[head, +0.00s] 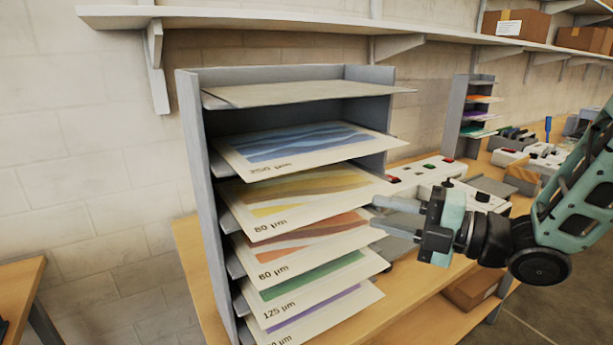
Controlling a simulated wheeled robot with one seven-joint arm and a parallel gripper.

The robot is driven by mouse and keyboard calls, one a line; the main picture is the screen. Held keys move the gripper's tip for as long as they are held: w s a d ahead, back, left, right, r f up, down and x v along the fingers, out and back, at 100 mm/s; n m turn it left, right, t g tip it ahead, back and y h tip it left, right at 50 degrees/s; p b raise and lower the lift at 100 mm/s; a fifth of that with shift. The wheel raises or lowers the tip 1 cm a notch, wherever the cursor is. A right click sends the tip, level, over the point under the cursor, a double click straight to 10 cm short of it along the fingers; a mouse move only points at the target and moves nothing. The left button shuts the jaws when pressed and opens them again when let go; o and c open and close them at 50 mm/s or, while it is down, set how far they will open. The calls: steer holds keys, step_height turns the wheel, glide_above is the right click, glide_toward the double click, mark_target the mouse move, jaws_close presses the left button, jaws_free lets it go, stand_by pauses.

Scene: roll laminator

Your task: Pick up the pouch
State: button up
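Several pouches lie stacked in a grey shelf rack (193,150), their front edges sticking out. I see nothing between the fingers; contact cannot be told.
The rack stands on a wooden bench (405,310). Behind my gripper are white machines (425,172) with red and green buttons. A second rack (455,115) stands farther back. A wall shelf (300,22) with cardboard boxes (515,24) runs above. A box (472,288) sits below the bench top.

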mark_target(345, 204)
steer(key=p+x, duration=0.1)
steer(key=x, duration=0.1)
steer(key=p+x, duration=0.1)
steer(key=x, duration=0.1)
steer(key=p+x, duration=0.2)
steer(key=shift+s+a+r, duration=0.2)
steer(key=shift+a+r, duration=0.05)
steer(key=shift+w+a+f, duration=0.2)
steer(key=shift+w+a, duration=0.1)
steer(key=shift+a, duration=0.2)
jaws_close()
